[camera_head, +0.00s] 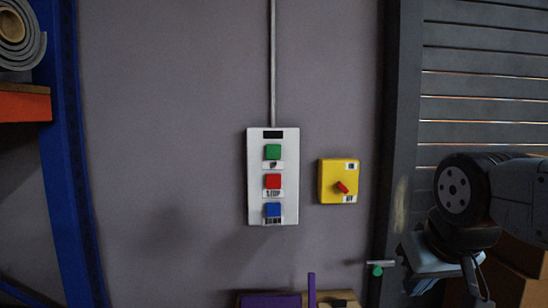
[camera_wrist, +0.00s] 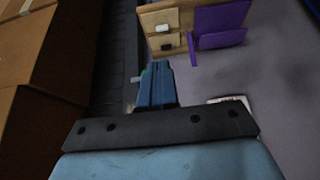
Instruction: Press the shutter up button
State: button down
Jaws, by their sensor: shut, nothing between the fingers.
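The white control panel (camera_head: 256,205) is on the grey wall in the head view. Its green top button (camera_head: 273,152) has a label below that looks like "UP". A red button (camera_head: 273,181) labelled STOP and a blue button (camera_head: 272,210) sit below it. My gripper is at the right of the head view, well to the right of and lower than the green button, touching no button. In the wrist view my gripper (camera_wrist: 157,68) has its blue fingers together with nothing between them. A pale panel edge (camera_wrist: 234,101) shows past the gripper there, partly hidden; no button is clear.
A yellow box (camera_head: 327,185) with a red rotary switch is right of the panel. A slatted shutter (camera_head: 485,110) stands at the right. Brown boxes (camera_wrist: 40,45) are at left in the wrist view. A wooden unit with purple pieces (camera_wrist: 225,18) is low by the wall.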

aim_at(275, 151)
jog(key=w+a+r+n+t+y, duration=0.1)
jog(key=w+a+r+n, duration=0.1)
jog(key=w+a+r, duration=0.3)
jog(key=w+a+r+n+t+y, duration=0.1)
jog(key=w+a+r+n, duration=0.2)
jog(key=w+a, duration=0.6)
jog(key=w+a+r+n+t+y, duration=0.1)
jog(key=w+a+r+n, duration=0.1)
jog(key=w+a+r, duration=0.5)
jog(key=w+r, duration=0.1)
jog(key=w, duration=0.4)
jog(key=shift+w+a+n, duration=0.15)
jog(key=shift+w+n, duration=0.15)
jog(key=shift+w, duration=0.1)
jog(key=shift+w, duration=4.3)
jog(key=shift+w, duration=0.1)
jog(key=shift+w+a+f, duration=0.1)
jog(key=shift+w+a, duration=0.05)
jog(key=shift+w, duration=0.1)
